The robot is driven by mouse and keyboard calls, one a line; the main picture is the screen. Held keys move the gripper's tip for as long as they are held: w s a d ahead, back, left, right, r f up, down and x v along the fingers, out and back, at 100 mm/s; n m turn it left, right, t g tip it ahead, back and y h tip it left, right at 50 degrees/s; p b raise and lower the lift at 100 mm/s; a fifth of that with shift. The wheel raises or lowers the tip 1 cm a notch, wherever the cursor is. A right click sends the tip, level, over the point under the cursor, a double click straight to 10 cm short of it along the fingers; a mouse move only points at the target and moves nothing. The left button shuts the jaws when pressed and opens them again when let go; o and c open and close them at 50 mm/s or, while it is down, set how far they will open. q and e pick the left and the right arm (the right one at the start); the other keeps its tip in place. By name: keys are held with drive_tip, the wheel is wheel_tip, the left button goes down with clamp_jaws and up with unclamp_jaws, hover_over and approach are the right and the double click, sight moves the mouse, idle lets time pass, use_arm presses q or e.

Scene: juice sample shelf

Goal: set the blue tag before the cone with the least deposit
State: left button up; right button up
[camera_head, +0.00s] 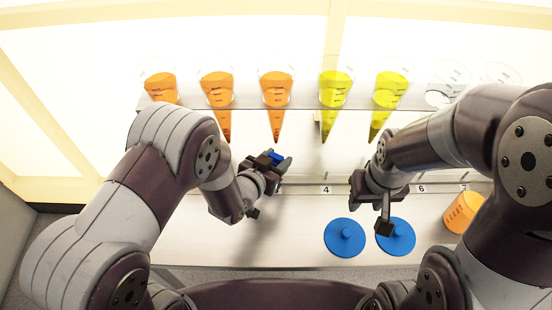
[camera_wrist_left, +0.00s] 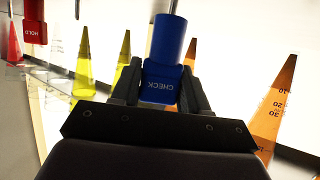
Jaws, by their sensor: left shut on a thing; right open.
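My left gripper (camera_head: 276,163) is shut on the blue tag (camera_head: 275,156), in front of the orange cones and above the shelf. In the left wrist view the tag (camera_wrist_left: 160,82) reads CHECK and sits between the fingers. Several cones hang point down in a row: orange cones (camera_head: 277,88) on the left, yellow cones (camera_head: 336,90) in the middle and pale clear ones (camera_head: 446,85) on the right. I cannot compare their deposits at this size. My right gripper (camera_head: 385,222) is open and empty, hanging over the front right area near the blue discs.
Two blue knobbed discs (camera_head: 345,238) lie on the front surface. A number strip (camera_head: 326,190) runs below the cones. A red HOLD tag (camera_wrist_left: 35,24) shows in the left wrist view.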

use_arm(q)
drive_tip(key=shift+f+b, duration=0.85)
drive_tip(key=shift+f, duration=0.25)
idle(0.3)
drive_tip(key=o, duration=1.1)
drive_tip(key=p+v, duration=0.2)
drive_tip(key=v, duration=1.1)
drive_tip(key=w+a+r+n+g+y+p, duration=0.2)
drive_tip(key=w+a+r+g+y+p, duration=0.15)
drive_tip(key=a+r+p, duration=0.2)
drive_tip(key=s+a+r+n+g+y+p, duration=0.1)
drive_tip(key=s+a+r+g, duration=0.1)
drive_tip(key=s+r, duration=0.1)
drive_tip(key=s+a+r+n+g+y+p, duration=0.1)
drive_tip(key=s+a+r+g, duration=0.1)
drive_tip(key=r, duration=0.1)
drive_tip(key=s+a+r+n+g+y+p, duration=0.1)
drive_tip(key=s+a+r+g, duration=0.1)
drive_tip(key=s+r+g, duration=0.1)
drive_tip(key=shift+s+a+n+p, duration=0.35)
drive_tip(key=shift+a+n, duration=0.05)
